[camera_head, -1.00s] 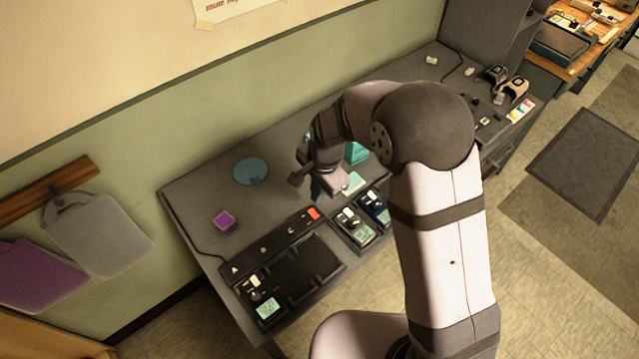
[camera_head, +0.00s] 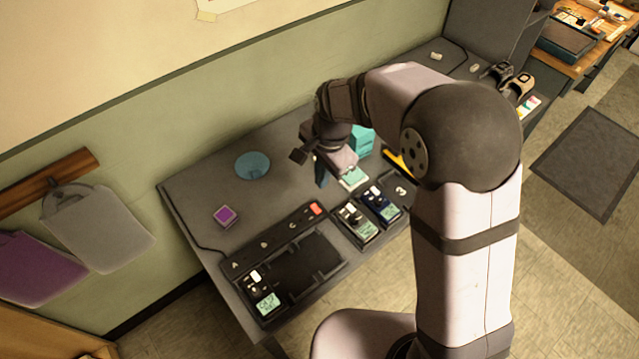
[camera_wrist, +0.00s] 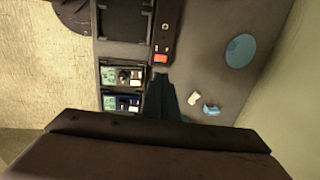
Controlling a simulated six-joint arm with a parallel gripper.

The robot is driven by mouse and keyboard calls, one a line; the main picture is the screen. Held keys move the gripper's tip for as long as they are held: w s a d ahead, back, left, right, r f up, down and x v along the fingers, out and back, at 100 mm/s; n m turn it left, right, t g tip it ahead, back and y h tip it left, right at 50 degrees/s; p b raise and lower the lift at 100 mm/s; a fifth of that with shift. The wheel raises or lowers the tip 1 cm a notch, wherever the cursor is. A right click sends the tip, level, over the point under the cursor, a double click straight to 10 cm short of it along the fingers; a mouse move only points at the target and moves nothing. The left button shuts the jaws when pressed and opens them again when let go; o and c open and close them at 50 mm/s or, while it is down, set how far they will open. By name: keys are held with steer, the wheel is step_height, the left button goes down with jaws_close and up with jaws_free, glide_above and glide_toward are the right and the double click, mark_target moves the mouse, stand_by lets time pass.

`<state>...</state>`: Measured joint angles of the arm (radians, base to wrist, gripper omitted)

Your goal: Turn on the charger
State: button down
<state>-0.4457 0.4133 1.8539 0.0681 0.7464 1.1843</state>
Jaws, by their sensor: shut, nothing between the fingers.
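The charger (camera_head: 270,240) is a black dock at the table's front left. A red switch (camera_head: 315,208) sits at the right end of its raised back strip. The red switch also shows in the wrist view (camera_wrist: 160,58). One radio-like unit (camera_head: 262,292) with a green screen stands in the charger's left bay; the other bays look empty. My gripper (camera_head: 321,178) is shut and empty, behind the red switch and apart from it in the head view. In the wrist view its dark fingertips (camera_wrist: 161,80) point toward the switch, just below it. Whether the switch is on cannot be told.
Two similar units (camera_head: 357,220) (camera_head: 381,203) lie in a tray right of the charger. A small pale-screened item (camera_head: 353,179) and teal boxes (camera_head: 363,142) are close to my gripper. A blue disc (camera_head: 252,166) and purple block (camera_head: 224,215) lie on otherwise clear table to the left.

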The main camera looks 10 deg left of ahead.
mark_target(313, 206)
steer(key=b, duration=0.2)
steer(key=w+b, duration=0.1)
steer(key=b, duration=0.2)
steer(key=shift+a+f, duration=0.2)
steer(key=shift+a, duration=0.2)
steer(key=shift+r+b, duration=0.3)
steer(key=shift+b, duration=0.2)
steer(key=shift+f, duration=0.1)
steer(key=f+p, duration=0.1)
steer(key=f, duration=0.3)
steer(key=w+a+f+p, duration=0.1)
steer(key=f, duration=0.4)
steer(key=f+p, duration=0.1)
steer(key=f, duration=0.3)
steer(key=shift+w+a+f+p, duration=0.15)
steer(key=shift+a+f+p, duration=0.1)
steer(key=shift+f+p, duration=0.1)
steer(key=shift+f, duration=0.2)
